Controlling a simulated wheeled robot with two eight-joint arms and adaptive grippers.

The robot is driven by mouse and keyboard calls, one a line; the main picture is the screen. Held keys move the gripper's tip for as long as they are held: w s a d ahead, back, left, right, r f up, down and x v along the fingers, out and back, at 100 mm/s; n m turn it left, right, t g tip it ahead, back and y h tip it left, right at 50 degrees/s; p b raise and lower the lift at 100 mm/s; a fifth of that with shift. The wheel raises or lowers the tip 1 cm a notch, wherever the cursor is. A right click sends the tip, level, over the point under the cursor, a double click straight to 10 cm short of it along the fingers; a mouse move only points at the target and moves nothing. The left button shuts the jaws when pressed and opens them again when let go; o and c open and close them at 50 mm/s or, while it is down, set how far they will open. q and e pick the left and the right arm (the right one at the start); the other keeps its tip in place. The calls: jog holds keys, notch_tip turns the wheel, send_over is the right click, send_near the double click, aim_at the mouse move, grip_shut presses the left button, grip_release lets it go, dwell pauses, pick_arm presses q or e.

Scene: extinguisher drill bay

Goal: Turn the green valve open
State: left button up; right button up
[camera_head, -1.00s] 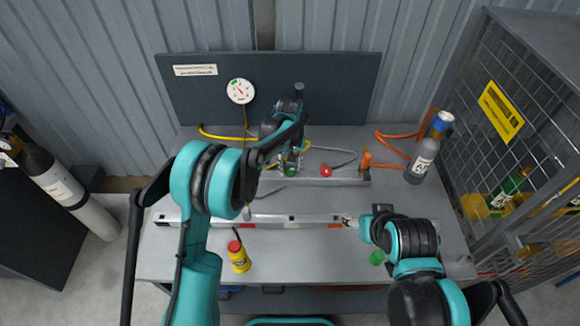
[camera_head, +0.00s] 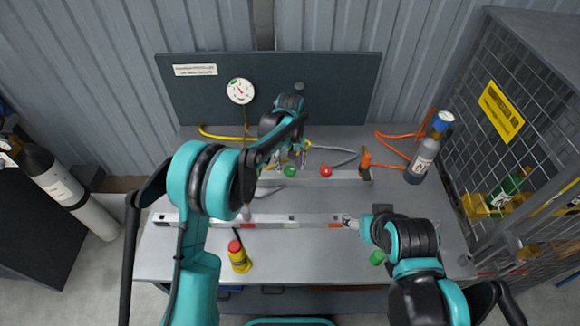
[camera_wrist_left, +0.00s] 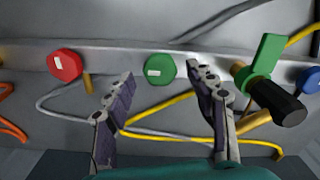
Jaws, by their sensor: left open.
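The green round valve knob (camera_head: 290,171) sits on the metal rail at the back of the bench. It also shows in the left wrist view (camera_wrist_left: 160,68), with a small white mark on its face. My left gripper (camera_head: 293,160) is open and empty just behind and above the knob; in the wrist view its two spread fingers (camera_wrist_left: 163,80) flank the knob's lower side, apart from it. A green lever (camera_wrist_left: 265,58) on a brass fitting with a black end stands right of the fingers. My right gripper (camera_head: 350,222) is low over the front rail; its fingers are too small to read.
A red knob (camera_head: 326,171) is beside the green one; a blue knob (camera_wrist_left: 311,80) is at the wrist view's right edge. Yellow (camera_wrist_left: 160,103), orange and grey hoses lie behind.

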aim_at(290, 170)
pick_arm(q)
notch_tip(290, 170, up, 11)
jog(key=shift+f, duration=0.15)
dwell(0.5)
jog(key=s+a+r+m+t, duration=0.1)
jog(key=s+a+r+t, duration=0.2)
jog(key=s+a+r, duration=0.7)
jog(key=s+a+f+m+t, duration=0.1)
jog(key=s+a+f+t, duration=0.1)
jog(key=s, duration=0.7)
jog(key=s+a+f+m+t, duration=0.1)
jog(key=s+a+f, duration=0.3)
jog(key=s, duration=0.5)
jog(key=shift+s+a+f+t, duration=0.15)
jog(key=shift+a+f+t, duration=0.3)
jog(key=shift+a, duration=0.5)
